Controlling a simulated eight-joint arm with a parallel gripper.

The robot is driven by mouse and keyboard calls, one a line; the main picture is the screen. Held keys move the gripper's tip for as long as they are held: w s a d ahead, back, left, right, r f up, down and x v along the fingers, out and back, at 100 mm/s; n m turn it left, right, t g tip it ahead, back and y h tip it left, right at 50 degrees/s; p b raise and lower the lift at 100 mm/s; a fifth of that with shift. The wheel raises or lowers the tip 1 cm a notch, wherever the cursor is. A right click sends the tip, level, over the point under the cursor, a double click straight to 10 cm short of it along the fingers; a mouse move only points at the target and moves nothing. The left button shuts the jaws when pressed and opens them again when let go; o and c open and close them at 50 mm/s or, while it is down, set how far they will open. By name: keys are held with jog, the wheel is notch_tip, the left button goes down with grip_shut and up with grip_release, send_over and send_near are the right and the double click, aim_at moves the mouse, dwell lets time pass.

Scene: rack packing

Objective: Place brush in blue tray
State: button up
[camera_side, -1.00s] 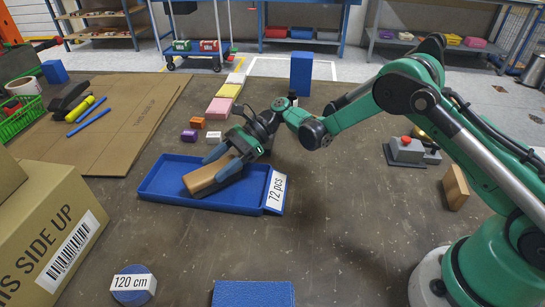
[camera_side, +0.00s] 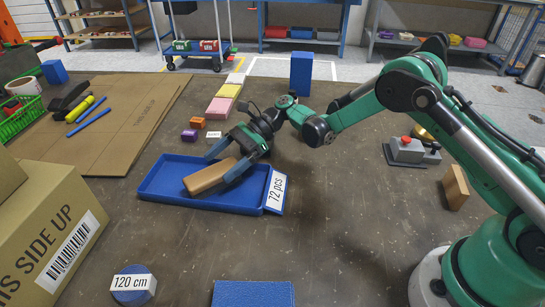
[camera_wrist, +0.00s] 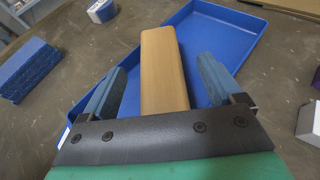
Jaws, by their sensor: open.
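The blue tray (camera_side: 158,188) lies flat on the table, with a "72 pcs" label on its right end. A tan wooden block (camera_side: 208,177), which looks like the brush, lies inside the tray; I cannot see any bristles. My gripper (camera_side: 224,159) is just above the block. In the wrist view the block (camera_wrist: 163,65) lies between the two blue fingers of my gripper (camera_wrist: 160,85), with a gap on each side. The fingers are open. The tray (camera_wrist: 215,25) also shows there, under the block.
A large cardboard box (camera_side: 50,235) stands at the left front. Small coloured blocks (camera_side: 197,123) lie behind the tray. A wooden block (camera_side: 455,187) stands at right.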

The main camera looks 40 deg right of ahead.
jog(key=v, duration=1)
jog(key=shift+d+r, duration=0.2)
jog(key=s+r+n+t+h, duration=0.3)
jog(key=s+r+n+h, duration=0.2)
jog(key=r+n+h, duration=0.15)
jog(key=s+d+n+t+h, duration=0.4)
jog(key=s+n+h, duration=0.3)
jog(key=s+n, duration=0.4)
jog(key=shift+s, duration=0.2)
